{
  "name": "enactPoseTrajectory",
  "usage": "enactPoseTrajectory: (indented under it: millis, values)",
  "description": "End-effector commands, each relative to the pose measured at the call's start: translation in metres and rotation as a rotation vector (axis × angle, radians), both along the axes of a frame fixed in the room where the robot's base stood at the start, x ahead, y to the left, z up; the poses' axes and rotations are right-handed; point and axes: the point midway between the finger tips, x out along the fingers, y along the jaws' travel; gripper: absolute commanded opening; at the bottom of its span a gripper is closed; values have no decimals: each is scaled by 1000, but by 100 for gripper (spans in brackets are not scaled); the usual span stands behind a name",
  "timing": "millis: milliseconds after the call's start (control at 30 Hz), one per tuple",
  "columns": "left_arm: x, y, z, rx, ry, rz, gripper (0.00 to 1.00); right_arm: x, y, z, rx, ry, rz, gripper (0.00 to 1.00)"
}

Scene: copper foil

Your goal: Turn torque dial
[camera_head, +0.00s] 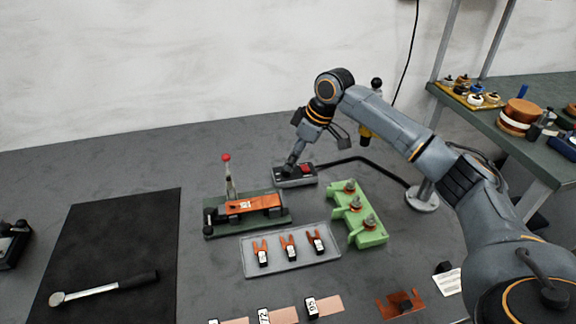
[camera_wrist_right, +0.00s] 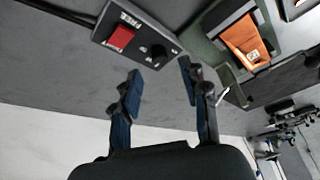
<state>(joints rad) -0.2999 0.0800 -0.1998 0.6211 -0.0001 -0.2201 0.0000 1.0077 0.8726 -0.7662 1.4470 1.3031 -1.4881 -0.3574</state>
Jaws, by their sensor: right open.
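A small dark control box (camera_head: 296,175) lies on the table with a red switch. The right wrist view shows its red switch (camera_wrist_right: 121,38), a black round dial (camera_wrist_right: 158,51) and white lettering. My right gripper (camera_head: 291,168) points down at the left part of the box. In the right wrist view its two fingers (camera_wrist_right: 160,80) are apart with nothing between them, and the dial shows beyond the gap between the tips. Contact with the dial cannot be made out. A torque wrench (camera_head: 105,288) lies on the black mat (camera_head: 130,225). My left gripper is not seen.
A green fixture with a red-knobbed lever (camera_head: 227,175) and orange strip stands left of the box. A green block with copper pieces (camera_head: 365,222) and a grey tray (camera_head: 290,262) are nearer. A black stand cable and post base (camera_head: 421,199) are at right.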

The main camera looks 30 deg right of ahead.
Motion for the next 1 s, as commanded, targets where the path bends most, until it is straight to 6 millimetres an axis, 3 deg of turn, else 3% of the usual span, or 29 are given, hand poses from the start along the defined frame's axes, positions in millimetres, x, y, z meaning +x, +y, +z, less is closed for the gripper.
enactPoseTrajectory:
  millis: [233, 633, 667, 867, 1000]
  values:
    - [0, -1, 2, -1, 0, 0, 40, 10, 10, -33, 0, 1, 0, 44]
    - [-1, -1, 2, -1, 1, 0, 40, 12, 12, -41, -1, -1, 0, 44]
    - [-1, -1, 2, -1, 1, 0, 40, 12, 12, -41, -1, -1, 0, 42]
    - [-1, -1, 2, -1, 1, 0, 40, 12, 11, -41, -1, -1, 0, 1]
    - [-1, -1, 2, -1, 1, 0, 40, 12, 11, -41, 0, 0, 0, 0]
